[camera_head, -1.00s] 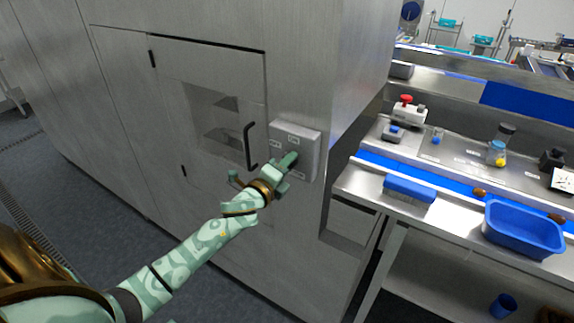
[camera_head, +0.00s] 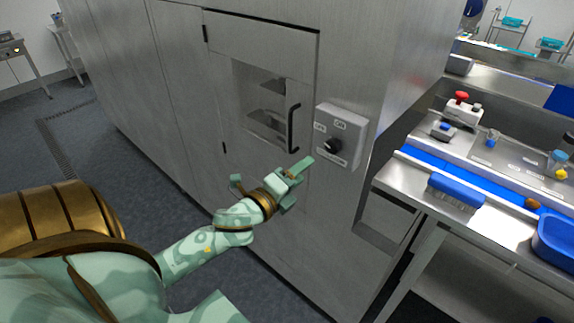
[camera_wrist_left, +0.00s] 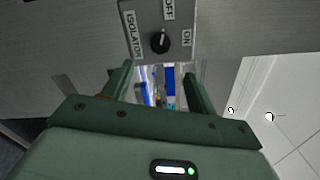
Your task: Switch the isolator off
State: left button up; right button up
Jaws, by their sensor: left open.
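The isolator (camera_head: 352,137) is a light grey box on the steel cabinet, with a round black knob (camera_head: 332,147). My left gripper (camera_head: 300,178) is open and empty, below and left of the box, apart from the knob. Its two fingers show in the left wrist view (camera_wrist_left: 158,88) with a clear gap. My right gripper is not in view.
A black door handle (camera_head: 293,128) stands out from the cabinet door, left of the isolator. A steel bench on the right carries a blue brush (camera_head: 456,190), a red-topped button box (camera_head: 462,108) and a blue tray (camera_head: 556,240). Open floor lies on the left.

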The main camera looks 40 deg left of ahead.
pick_arm(q)
jog(key=s, duration=0.4)
jog(key=shift+s+b, duration=0.2)
jog(key=shift+b, duration=0.15)
